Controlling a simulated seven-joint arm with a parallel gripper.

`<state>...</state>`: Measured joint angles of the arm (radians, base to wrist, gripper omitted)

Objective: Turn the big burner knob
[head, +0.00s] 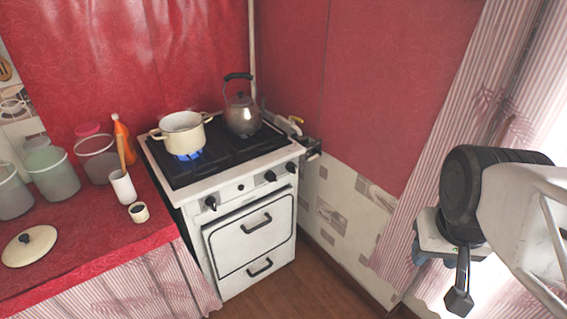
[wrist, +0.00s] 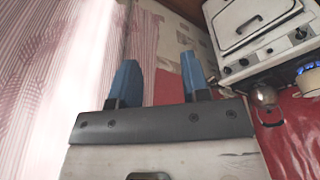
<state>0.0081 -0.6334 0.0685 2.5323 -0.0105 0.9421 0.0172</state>
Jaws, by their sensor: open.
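The white stove (head: 222,236) stands in the corner, with black knobs along its front panel. A knob sits at the panel's left (head: 211,203), a small dark one near the middle (head: 240,187), and two at the right, an inner knob (head: 270,176) and an outer knob (head: 291,167). I cannot tell which is the big burner knob. My gripper (wrist: 160,78) is open and empty, its blue fingers apart. In the head view it is at the far right, well away from the stove. The wrist view shows the stove upside down at upper right, with a knob (wrist: 300,33).
A cream pot (head: 182,136) stands over a blue flame (head: 188,155); a metal kettle (head: 242,116) stands behind right. The red counter (head: 95,255) holds jars, a white cup (head: 122,187) and a lid (head: 29,246). Floor before the stove is clear. A striped curtain (head: 440,150) hangs near my arm.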

